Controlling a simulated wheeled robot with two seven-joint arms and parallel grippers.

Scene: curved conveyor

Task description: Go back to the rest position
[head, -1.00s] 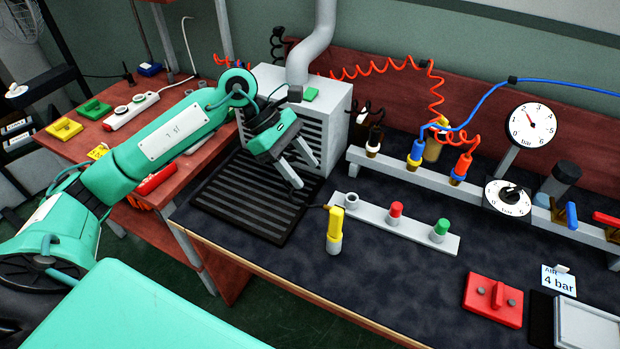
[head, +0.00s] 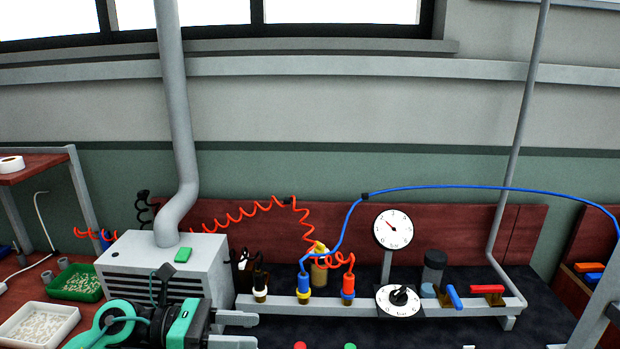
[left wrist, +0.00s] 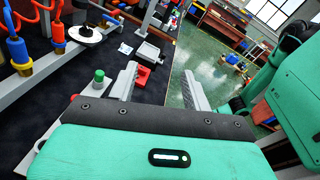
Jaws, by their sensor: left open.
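My left gripper (head: 250,331) is low in the head view, in front of the grey vented box (head: 165,262). Its two fingers point right, stand apart and hold nothing. In the left wrist view the open fingers of my left gripper (left wrist: 160,84) reach forward, with dark bench top and green floor beyond them. My right gripper is in neither view.
A grey rail (head: 420,308) carries blue and orange air fittings and a dial. A pressure gauge (head: 393,229) stands behind it. A white tray (head: 38,326) and a green tray (head: 75,283) are at left. Green floor (left wrist: 205,65) shows beyond the bench edge.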

